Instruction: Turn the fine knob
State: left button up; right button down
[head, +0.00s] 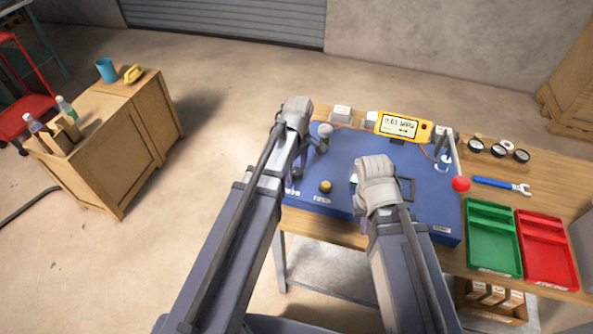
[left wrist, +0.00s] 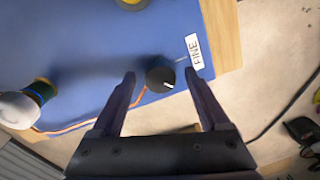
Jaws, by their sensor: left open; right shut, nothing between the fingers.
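The fine knob (left wrist: 160,79) is a small black round knob with a white mark, on a blue panel (left wrist: 100,50) beside a white label (left wrist: 194,51) reading FINE. In the left wrist view my left gripper (left wrist: 160,83) is open, one finger on each side of the knob with gaps showing. I cannot tell how far the fingertips are above the panel. In the head view my left gripper (head: 297,150) is at the panel's left end, and the knob is hidden. My right gripper (head: 375,185) is over the panel's middle; its fingers are mostly hidden by its wrist.
A brass knob (head: 325,186) and a grey-topped fitting (head: 324,132) stand on the panel near my left gripper. A yellow meter (head: 403,127) stands behind. A red-balled lever (head: 461,184), wrench (head: 502,186), green tray (head: 493,238) and red tray (head: 546,248) are to the right.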

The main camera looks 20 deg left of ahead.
pick_arm(q)
jog(key=shift+c, duration=0.2)
grip_shut()
dwell(0.3)
jog(key=shift+m, duration=0.4)
jog(key=m, duration=1.4)
jog(key=shift+d+m+t, duration=0.1)
jog(key=shift+m+t, duration=0.2)
jog(key=shift+m, duration=1.9)
jog(key=shift+m, duration=0.3)
